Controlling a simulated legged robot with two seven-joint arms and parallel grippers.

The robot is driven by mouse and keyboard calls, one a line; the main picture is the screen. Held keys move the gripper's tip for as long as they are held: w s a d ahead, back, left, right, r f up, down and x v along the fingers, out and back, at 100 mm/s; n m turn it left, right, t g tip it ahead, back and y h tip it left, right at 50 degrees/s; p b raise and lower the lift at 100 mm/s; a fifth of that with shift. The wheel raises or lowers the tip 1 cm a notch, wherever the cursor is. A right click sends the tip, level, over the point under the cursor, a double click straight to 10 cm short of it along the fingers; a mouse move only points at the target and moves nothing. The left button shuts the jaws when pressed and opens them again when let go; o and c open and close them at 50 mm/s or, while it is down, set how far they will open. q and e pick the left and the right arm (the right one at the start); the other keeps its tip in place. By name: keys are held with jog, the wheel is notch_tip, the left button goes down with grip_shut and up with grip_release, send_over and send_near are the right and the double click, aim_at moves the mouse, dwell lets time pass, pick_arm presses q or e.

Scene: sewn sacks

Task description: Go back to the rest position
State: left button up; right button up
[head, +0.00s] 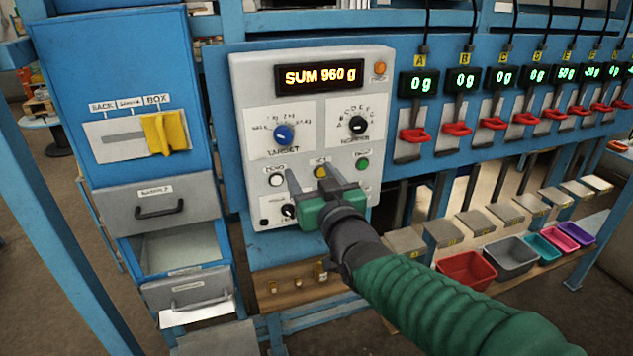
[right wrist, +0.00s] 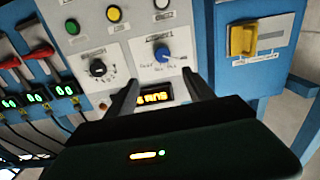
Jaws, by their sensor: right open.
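My right gripper (head: 322,180) is open and empty in front of the lower part of the grey control panel (head: 310,95). In the right wrist view, its two dark fingers (right wrist: 162,88) stand apart, with the panel between and beyond them. I cannot tell whether a fingertip touches the panel. The panel's display (head: 319,77) reads SUM 960 g. A blue knob (head: 284,134) and a black knob (head: 358,125) sit below it. White (head: 276,181), yellow (head: 320,171) and green (head: 362,163) buttons form a row near the gripper. My left gripper is not in view.
A blue cabinet (head: 110,60) with a yellow handle (head: 165,133) and grey drawers (head: 158,205) stands left. Scales with red levers (head: 413,134) line the right side. Below are several coloured bins, including a red one (head: 464,271). Open floor shows at lower left.

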jog(key=s+d+f+m+g+h, duration=0.1)
jog(key=s+d+f+g, duration=0.2)
jog(key=f, duration=0.5)
jog(key=s+d+f+g+h, duration=0.25)
jog(key=d+f, duration=0.25)
jog(key=f, duration=0.3)
jog(key=s+d+f+m+g+h, duration=0.1)
jog(key=s+d+f+g, duration=0.2)
jog(key=f, duration=0.5)
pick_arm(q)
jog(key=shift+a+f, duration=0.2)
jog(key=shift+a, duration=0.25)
pick_arm(e)
jog(key=s+d+f+m+g, duration=0.1)
jog(key=s+d+f+g, duration=0.2)
jog(key=s+f, duration=0.3)
jog(key=s+d+f+g+h, duration=0.1)
jog(key=s+d+f+g, duration=0.2)
jog(key=s, duration=1)
notch_tip(320, 180, down, 4)
jog(key=shift+d+r+m, duration=0.25)
jog(key=shift+d+m, duration=0.15)
jog(key=shift+d, duration=0.8)
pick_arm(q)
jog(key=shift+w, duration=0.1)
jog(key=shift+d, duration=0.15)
pick_arm(e)
jog(key=shift+d, duration=0.15)
